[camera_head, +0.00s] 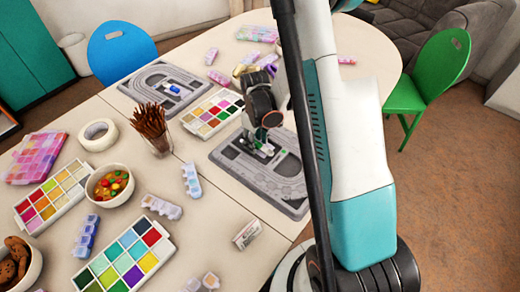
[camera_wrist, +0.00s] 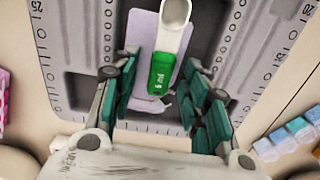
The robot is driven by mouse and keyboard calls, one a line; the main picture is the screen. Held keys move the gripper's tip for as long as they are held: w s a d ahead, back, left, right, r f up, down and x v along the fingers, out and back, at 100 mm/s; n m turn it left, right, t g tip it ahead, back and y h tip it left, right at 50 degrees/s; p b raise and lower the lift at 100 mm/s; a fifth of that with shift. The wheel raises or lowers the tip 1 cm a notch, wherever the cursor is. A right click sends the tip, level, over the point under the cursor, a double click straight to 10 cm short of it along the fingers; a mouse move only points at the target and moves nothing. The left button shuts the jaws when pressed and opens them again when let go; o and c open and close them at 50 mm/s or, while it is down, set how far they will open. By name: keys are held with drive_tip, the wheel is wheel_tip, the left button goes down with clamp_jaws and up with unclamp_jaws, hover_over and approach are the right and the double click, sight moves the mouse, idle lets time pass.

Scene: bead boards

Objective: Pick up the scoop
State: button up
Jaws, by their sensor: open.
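The scoop (camera_wrist: 163,72) has a green handle and a whitish bowl. In the wrist view it lies over the grey bead board (camera_wrist: 85,60), bowl toward the top edge. A pale lilac piece (camera_wrist: 143,35) shows under or beside it. My gripper (camera_wrist: 158,88) is open, with one finger on each side of the green handle and gaps between. In the head view my gripper (camera_head: 262,143) is low over the near grey board (camera_head: 285,192). The scoop shows there only as a small green and white patch (camera_head: 266,149), partly hidden by my gripper.
A second grey board (camera_head: 150,90) with a blue-handled item lies farther back. Paint-like palettes (camera_head: 212,112), a cup of brown sticks (camera_head: 160,143), a tape roll (camera_head: 98,135) and a candy bowl (camera_head: 110,186) crowd the table's left. A small white box (camera_head: 247,235) lies in front of the near board.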

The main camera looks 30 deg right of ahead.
drive_tip(key=shift+r, duration=0.1)
drive_tip(key=c, duration=0.9)
drive_tip(key=shift+r, duration=0.1)
